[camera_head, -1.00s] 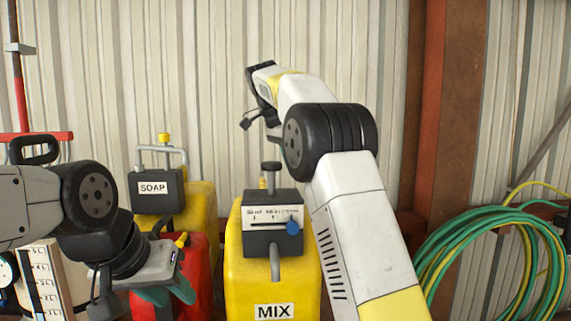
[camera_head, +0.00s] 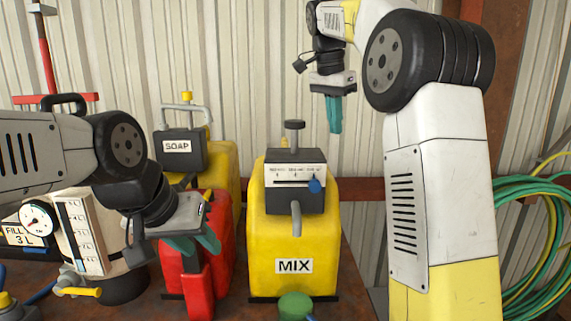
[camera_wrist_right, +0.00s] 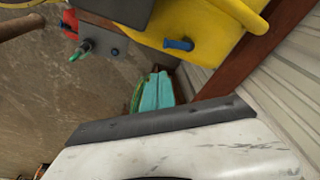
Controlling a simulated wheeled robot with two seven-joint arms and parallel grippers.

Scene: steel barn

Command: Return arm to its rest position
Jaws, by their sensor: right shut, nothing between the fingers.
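My right arm comes in from the right and reaches up and over at the top right of the head view. My right gripper (camera_head: 334,126) hangs down in the air with its teal fingers shut and empty. It is above and to the right of the yellow MIX container (camera_head: 270,235), apart from it. The shut fingers also show in the right wrist view (camera_wrist_right: 157,92). My left gripper (camera_head: 195,246) is at the lower left, in front of the red can (camera_head: 222,270).
A yellow SOAP container (camera_head: 223,165) stands behind the red can. A gauge (camera_head: 38,222) and a pale panel (camera_head: 88,235) are at the left. A green knob (camera_head: 296,305) is at the front. A green hose coil (camera_head: 525,235) hangs at the right by the corrugated wall.

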